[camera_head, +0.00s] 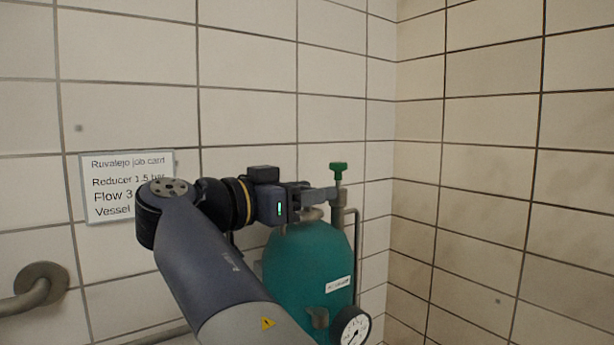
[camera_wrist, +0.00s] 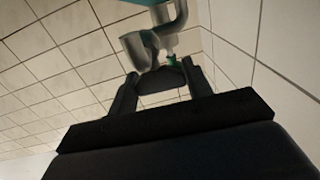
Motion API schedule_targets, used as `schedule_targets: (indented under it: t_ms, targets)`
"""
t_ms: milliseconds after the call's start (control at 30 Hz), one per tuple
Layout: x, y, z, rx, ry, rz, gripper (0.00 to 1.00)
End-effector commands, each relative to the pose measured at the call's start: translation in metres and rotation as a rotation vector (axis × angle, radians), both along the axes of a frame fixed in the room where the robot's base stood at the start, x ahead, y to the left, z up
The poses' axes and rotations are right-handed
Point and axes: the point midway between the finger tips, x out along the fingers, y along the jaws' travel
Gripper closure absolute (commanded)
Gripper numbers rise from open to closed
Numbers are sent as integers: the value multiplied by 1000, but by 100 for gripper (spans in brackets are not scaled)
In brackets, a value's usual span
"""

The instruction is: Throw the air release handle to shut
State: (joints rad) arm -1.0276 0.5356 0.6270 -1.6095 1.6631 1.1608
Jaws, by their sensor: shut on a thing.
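The air release handle (camera_head: 338,169) is green and stands on top of a thin metal valve stem above the teal vessel (camera_head: 305,265). My gripper (camera_head: 331,194) reaches in from the left, just below the green top, and is shut on the handle. In the wrist view the fingers of my gripper (camera_wrist: 163,82) frame a dark piece, and a small part of the green handle (camera_wrist: 172,62) shows beyond it. The exact grip is partly hidden. Curved metal pipework (camera_wrist: 150,40) shows beyond the fingertips.
A pressure gauge (camera_head: 351,327) sits low at the vessel's right front. A thin pipe (camera_head: 357,245) runs down beside the vessel. A job card (camera_head: 112,196) is on the tiled wall behind my arm. A metal pipe (camera_head: 38,290) is at lower left. The right wall is bare.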

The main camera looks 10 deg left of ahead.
Motion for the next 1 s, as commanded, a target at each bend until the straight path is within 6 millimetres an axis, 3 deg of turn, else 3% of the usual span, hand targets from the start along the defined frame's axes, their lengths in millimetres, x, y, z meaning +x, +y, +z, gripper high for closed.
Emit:
schedule_targets:
  t_ms: [767, 800, 1000]
  targets:
    - [0, 0, 1, -1, -3, -97, 75]
    - [0, 0, 1, -1, -3, -97, 49]
    - [0, 0, 0, 0, -2, -97, 33]
